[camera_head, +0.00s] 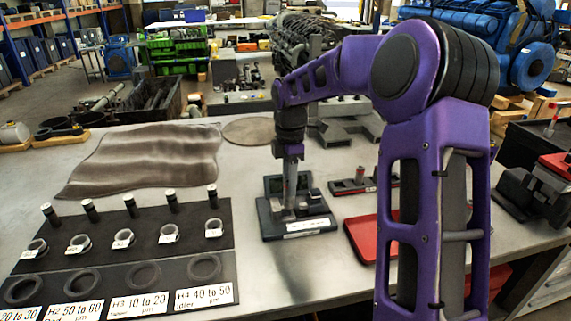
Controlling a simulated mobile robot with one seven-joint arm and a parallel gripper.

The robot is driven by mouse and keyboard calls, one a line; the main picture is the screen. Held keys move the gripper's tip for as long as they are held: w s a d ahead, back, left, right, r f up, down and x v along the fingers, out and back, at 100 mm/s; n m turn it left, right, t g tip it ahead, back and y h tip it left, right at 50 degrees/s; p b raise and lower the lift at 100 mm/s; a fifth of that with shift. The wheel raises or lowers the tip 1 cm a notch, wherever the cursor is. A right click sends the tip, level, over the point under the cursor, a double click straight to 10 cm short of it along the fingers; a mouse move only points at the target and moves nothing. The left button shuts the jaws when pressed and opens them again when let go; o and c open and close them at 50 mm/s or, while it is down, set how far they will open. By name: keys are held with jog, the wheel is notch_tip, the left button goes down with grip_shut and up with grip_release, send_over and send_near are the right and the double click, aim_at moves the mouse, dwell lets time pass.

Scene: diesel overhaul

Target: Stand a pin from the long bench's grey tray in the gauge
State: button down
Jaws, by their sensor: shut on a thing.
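My gripper (290,200) points straight down over a dark gauge-like device (268,222) with a white label on the bench. The fingers reach down close to the device's middle. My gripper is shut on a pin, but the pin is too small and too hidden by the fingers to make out. I cannot tell whether the pin touches the device. Several dark pins with pale tops, such as one pin (130,206), stand in a row on a black board at the left. I cannot identify the grey tray for sure.
The black board (222,240) also holds several labelled rings and round recesses. A wrinkled grey cloth (150,158) lies behind it. A red tray (362,238) and a red-and-dark tool rest (362,185) lie right of the device. Bare metal shows between board and device.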

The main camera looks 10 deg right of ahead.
jog(key=w+n, duration=0.1)
jog(key=n, duration=0.2)
jog(key=w+n, duration=0.1)
jog(key=n, duration=0.3)
jog(key=w+n+b, duration=0.1)
jog(key=n, duration=0.2)
jog(key=shift+w+a+f, duration=0.15)
jog(key=shift+w+f, duration=0.05)
jog(key=shift+p, duration=0.65)
dwell(0.9)
jog(key=shift+f, duration=0.2)
dwell(0.5)
jog(key=shift+f, duration=0.35)
jog(key=shift+f, duration=0.35)
jog(key=shift+f, duration=0.3)
